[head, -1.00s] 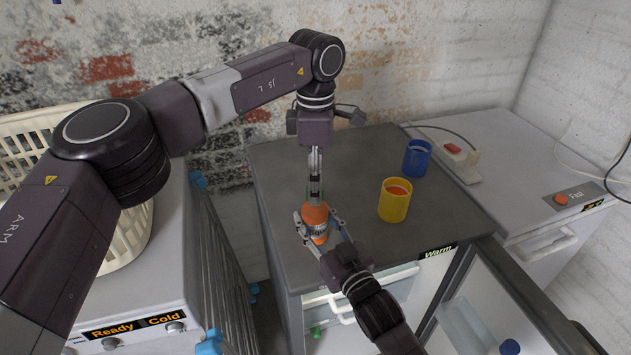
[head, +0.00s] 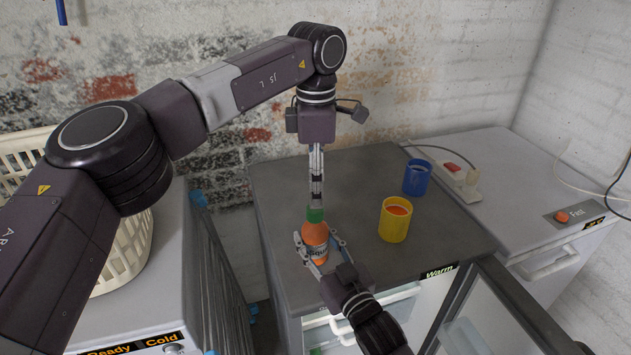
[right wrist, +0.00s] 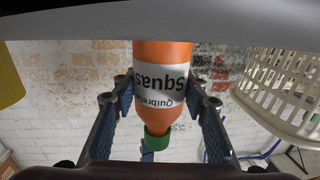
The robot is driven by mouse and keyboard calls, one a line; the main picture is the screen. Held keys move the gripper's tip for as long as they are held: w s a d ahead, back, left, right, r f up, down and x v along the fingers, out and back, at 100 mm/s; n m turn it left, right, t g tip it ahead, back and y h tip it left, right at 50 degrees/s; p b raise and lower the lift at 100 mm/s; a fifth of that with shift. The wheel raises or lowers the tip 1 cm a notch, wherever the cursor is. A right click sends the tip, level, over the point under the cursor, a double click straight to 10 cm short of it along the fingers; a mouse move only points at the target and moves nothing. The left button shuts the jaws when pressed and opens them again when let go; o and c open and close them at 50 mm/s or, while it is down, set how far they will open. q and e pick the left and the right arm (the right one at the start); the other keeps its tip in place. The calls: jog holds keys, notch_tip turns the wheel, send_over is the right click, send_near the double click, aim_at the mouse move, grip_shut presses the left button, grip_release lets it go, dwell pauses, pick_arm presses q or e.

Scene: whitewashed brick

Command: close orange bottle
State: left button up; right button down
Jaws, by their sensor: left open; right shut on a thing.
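The orange bottle (head: 314,240) stands upright on the dark grey cabinet top, with a white label. A green cap (head: 315,215) sits on its neck; whether it is fully tightened I cannot tell. My right gripper (head: 318,246) is shut on the bottle's body. In the right wrist view the bottle (right wrist: 162,55) appears upside down between the fingers, its green cap (right wrist: 157,140) in view. My left gripper (head: 316,202) points straight down just above the cap, open; whether its tips touch the cap I cannot tell.
A yellow cup (head: 394,222) with orange contents and a blue cup (head: 416,180) stand right of the bottle on the cabinet top (head: 285,190). An open glass door (head: 500,310) is at lower right. A cream basket (head: 125,255) is at left.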

pick_arm(q)
jog(key=n, duration=0.3)
jog(key=r+n, duration=0.1)
jog(key=n, duration=0.2)
jog(key=shift+r, duration=0.15)
jog(key=n, duration=0.3)
jog(key=r+n, duration=0.1)
jog(key=n, duration=0.2)
jog(key=shift+f, duration=0.1)
jog(key=shift+f, duration=3.95)
grip_shut()
jog(key=shift+o, duration=0.7)
grip_release()
